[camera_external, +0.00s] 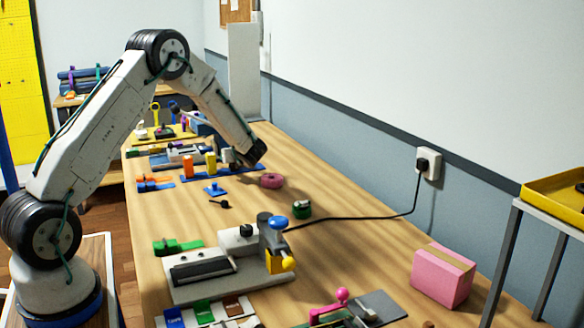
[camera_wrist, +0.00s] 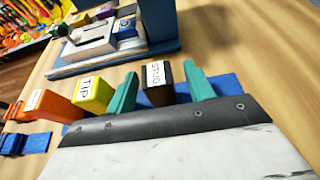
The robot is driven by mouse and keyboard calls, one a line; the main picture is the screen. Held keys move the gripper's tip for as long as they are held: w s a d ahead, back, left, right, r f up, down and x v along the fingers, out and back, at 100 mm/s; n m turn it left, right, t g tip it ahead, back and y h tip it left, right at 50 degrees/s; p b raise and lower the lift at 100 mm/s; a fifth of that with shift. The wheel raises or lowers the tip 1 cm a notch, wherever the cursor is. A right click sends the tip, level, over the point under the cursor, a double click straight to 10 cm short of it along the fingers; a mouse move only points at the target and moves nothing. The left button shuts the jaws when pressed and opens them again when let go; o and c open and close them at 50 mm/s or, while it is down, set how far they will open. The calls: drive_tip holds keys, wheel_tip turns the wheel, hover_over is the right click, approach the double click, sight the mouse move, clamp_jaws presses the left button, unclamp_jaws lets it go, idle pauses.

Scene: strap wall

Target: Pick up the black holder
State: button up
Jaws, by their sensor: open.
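The black holder (camera_wrist: 154,96) is an upright black block with a white label, in the middle of the wrist view. It stands on a blue base strip (camera_wrist: 226,84), at the end of a row beside a yellow holder (camera_wrist: 95,95) and an orange holder (camera_wrist: 52,109). My gripper (camera_wrist: 160,72) is open, with one teal finger on each side of the black holder. A small gap shows on each side. In the external view my gripper (camera_external: 247,157) is low over the far part of the bench and largely hides the black holder.
The yellow holder stands close to my gripper's left finger. A grey-and-white fixture (camera_wrist: 95,42) lies beyond the row. The right bench has free room.

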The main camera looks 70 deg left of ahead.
drive_tip(key=c, duration=1.1)
drive_tip(key=shift+r, duration=0.15)
